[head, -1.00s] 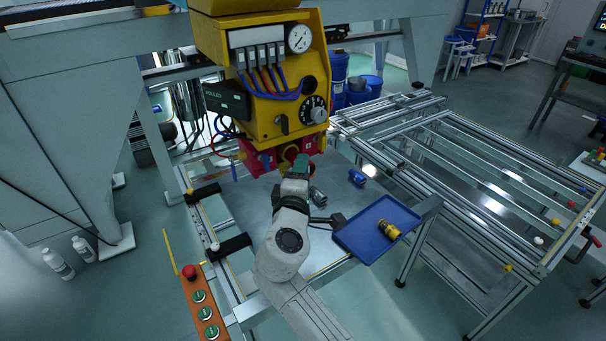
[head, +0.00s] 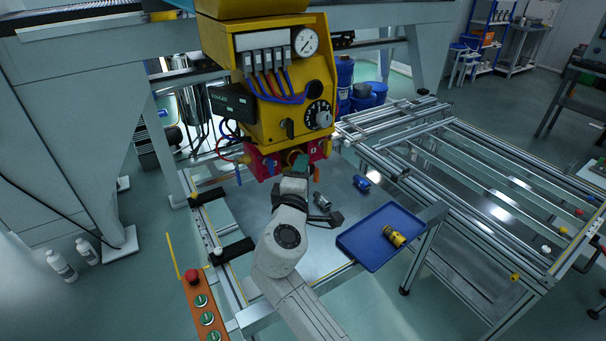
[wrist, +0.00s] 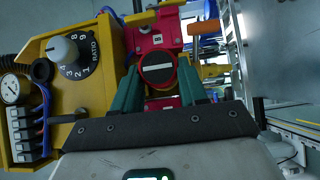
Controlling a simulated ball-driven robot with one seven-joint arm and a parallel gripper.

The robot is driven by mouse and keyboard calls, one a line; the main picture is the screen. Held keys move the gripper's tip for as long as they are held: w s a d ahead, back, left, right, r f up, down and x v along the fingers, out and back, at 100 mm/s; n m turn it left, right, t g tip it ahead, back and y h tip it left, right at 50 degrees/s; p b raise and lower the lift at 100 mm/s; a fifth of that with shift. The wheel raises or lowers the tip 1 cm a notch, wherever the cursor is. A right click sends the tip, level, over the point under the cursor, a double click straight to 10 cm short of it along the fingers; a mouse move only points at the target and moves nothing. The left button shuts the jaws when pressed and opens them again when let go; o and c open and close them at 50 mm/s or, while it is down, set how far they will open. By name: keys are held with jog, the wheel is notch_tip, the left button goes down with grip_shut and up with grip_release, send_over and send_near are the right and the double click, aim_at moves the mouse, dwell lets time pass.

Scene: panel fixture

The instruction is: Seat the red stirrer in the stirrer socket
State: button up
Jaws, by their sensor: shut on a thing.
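My gripper (wrist: 158,88) has its two green fingers shut on the red stirrer (wrist: 158,103), a red piece whose round dark end with a white bar faces the wrist camera. In the head view my gripper (head: 300,165) is up against the underside of the yellow machine, beside its red block (head: 262,163). The stirrer is hidden there behind my gripper. In the wrist view the red block (wrist: 155,32) lies just beyond the stirrer. The stirrer socket cannot be made out, and I cannot tell whether the stirrer sits inside it.
The yellow machine (head: 265,115) with gauge, dial and cables hangs close above my gripper. An orange handle (wrist: 203,28) is near the right finger. A blue tray (head: 368,258) holds a yellow part (head: 394,236). A grey part (head: 321,200) and a blue part (head: 361,183) lie on the table.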

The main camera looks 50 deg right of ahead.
jog(key=shift+w+d, duration=0.2)
jog(key=shift+w, duration=0.45)
jog(key=o, duration=1.2)
jog(key=shift+o, duration=0.2)
jog(key=b+v, duration=0.2)
jog(key=v, duration=0.8)
jog(key=shift+s+a, duration=0.2)
jog(key=shift+a, duration=0.15)
jog(key=shift+f, duration=0.1)
